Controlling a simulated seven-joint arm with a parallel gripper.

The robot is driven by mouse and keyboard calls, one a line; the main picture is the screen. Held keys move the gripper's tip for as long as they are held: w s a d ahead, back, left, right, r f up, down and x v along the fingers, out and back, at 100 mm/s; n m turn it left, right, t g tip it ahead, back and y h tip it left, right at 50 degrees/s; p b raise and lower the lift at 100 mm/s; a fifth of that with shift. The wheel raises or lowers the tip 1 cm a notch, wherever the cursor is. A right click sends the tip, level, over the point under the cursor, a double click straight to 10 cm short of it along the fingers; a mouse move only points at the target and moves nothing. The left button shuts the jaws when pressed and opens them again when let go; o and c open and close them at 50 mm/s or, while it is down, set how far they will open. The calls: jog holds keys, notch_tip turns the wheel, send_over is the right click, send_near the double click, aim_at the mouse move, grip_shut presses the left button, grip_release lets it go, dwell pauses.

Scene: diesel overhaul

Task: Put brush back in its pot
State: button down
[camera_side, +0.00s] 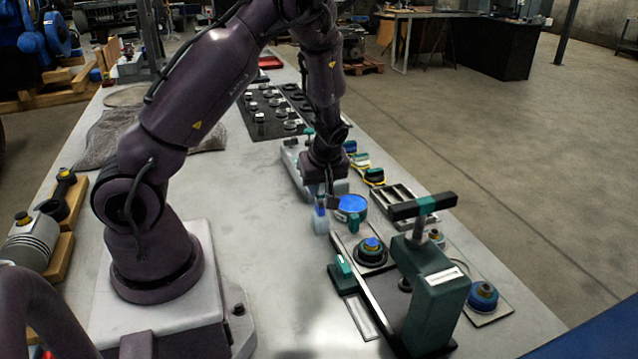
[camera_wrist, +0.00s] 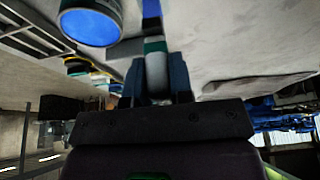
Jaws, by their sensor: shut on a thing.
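My gripper (camera_side: 330,198) points down over the far middle of the bench, just left of a round pot (camera_side: 350,214) with a bright blue top. In the wrist view my gripper (camera_wrist: 156,78) is shut on the brush (camera_wrist: 156,72), a pale handle with a teal band. The pot (camera_wrist: 92,24) shows at the upper left of the wrist view, apart from the brush. I cannot tell whether its blue face is a lid or its contents. In the side view my fingers hide most of the brush.
A green clamp-like fixture (camera_side: 436,290) stands in front. A slotted metal tray (camera_side: 398,200) lies to the right. A black mat (camera_side: 275,108) holds several small parts farther back. The bench left of the bottle is clear.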

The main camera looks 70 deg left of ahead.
aim_at(319, 199)
jog(key=shift+f, duration=0.2)
jog(key=shift+f, duration=1.85)
jog(key=shift+f, duration=0.2)
jog(key=c, duration=0.7)
grip_release()
jog(key=shift+r, duration=0.1)
jog(key=shift+r, duration=3.4)
